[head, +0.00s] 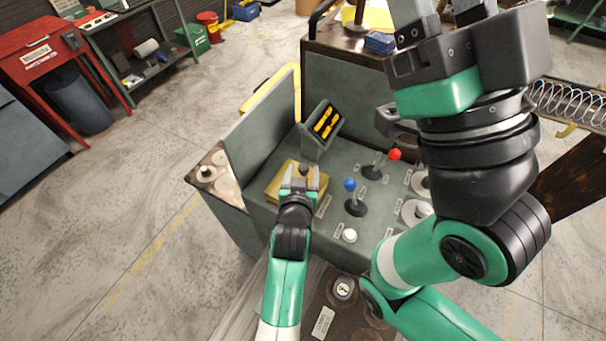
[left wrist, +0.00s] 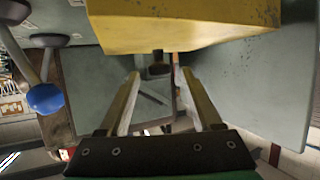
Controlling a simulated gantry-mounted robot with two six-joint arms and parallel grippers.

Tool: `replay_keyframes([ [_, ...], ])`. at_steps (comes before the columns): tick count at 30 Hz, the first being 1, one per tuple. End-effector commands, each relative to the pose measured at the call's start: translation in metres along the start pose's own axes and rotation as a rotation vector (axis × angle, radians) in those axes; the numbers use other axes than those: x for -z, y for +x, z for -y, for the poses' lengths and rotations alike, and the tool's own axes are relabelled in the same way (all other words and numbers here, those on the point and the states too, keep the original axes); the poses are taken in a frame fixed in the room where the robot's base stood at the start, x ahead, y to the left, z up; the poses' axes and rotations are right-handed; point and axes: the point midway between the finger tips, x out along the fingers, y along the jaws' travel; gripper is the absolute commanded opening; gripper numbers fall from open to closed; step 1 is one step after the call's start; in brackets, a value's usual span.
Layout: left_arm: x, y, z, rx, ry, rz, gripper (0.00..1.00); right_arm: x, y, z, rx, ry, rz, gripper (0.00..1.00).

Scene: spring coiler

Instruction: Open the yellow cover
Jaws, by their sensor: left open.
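The yellow cover (head: 276,187) sits low on the grey console's panel, at its left part. Its yellow underside or side fills the top of the left wrist view (left wrist: 190,28). My left gripper (head: 303,180) is at the cover, with its fingers open. In the left wrist view, the two fingers (left wrist: 160,85) stand apart on either side of a small dark knob (left wrist: 158,67) by the cover's edge. Whether they touch it is unclear. My right gripper (head: 432,60) is raised above the right of the console, its fingertips cut off by the top edge.
A coiled spring (head: 560,100) lies at far right.

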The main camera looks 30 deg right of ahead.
Motion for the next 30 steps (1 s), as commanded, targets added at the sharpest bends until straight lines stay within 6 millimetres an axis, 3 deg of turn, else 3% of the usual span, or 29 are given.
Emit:
replay_keyframes([
  [5,-0.0011,0.0105,0.0002,0.000,0.000,0.001,0.66,-0.0067,-0.0074,0.0000,0.000,0.000,0.000,0.50],
  [14,0.0002,0.0111,0.0001,0.000,0.000,0.000,0.64,-0.0062,-0.0069,0.0000,0.000,0.000,0.000,0.50],
  [24,-0.0001,0.0110,0.0001,0.000,0.000,0.001,0.03,-0.0063,-0.0069,0.0000,0.000,0.000,0.000,0.50],
  [30,-0.0001,0.0110,0.0000,0.000,0.000,0.001,0.00,-0.0063,-0.0069,0.0000,0.000,0.000,0.000,0.50],
])
